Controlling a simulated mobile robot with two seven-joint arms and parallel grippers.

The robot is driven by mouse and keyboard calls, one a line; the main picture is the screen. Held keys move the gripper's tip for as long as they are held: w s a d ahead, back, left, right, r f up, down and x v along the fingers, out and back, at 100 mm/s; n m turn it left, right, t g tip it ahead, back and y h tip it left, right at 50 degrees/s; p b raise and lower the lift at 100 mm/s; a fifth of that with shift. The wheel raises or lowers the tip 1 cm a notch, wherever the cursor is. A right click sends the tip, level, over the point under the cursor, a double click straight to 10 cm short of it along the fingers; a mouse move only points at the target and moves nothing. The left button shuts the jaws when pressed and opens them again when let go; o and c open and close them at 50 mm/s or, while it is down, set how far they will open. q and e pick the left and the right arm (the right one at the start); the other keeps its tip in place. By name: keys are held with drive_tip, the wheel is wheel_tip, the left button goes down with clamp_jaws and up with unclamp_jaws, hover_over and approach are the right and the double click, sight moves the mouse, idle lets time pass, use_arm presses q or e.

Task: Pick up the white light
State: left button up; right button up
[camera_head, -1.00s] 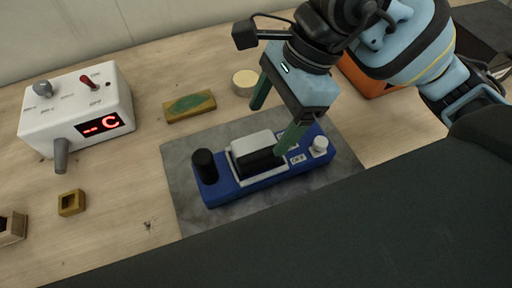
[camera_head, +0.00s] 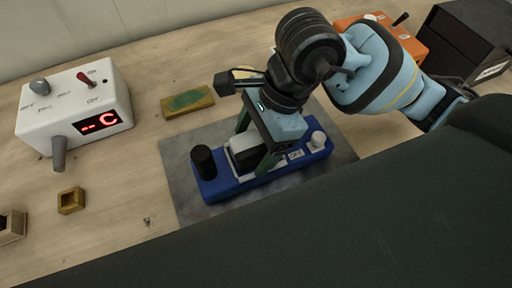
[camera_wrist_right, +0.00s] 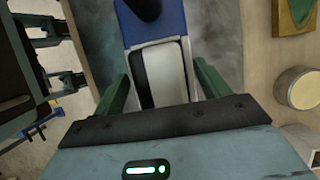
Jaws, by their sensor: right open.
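A white, rounded block with a black side, which appears to be the white light (camera_head: 243,142), sits in a pale frame on a blue base (camera_head: 220,188). My right gripper (camera_head: 256,148) is open and reaches down over it, partly hiding it in the head view. In the right wrist view, the white block (camera_wrist_right: 166,76) lies between the two green fingers of my right gripper (camera_wrist_right: 160,86), with a visible gap on each side. The base also carries a black knob (camera_head: 203,161) and a white knob (camera_head: 318,139).
The base rests on a grey mat (camera_head: 182,190). A white control box (camera_head: 65,115) with a red display stands at left, a green-topped sponge (camera_head: 187,101) behind the mat. An orange box (camera_head: 408,42) and a black box (camera_head: 465,45) stand at back right.

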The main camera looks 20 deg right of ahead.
drive_tip(key=c, duration=1.1)
use_arm(q)
drive_tip(key=shift+s+f, duration=0.15)
drive_tip(key=shift+s, duration=0.35)
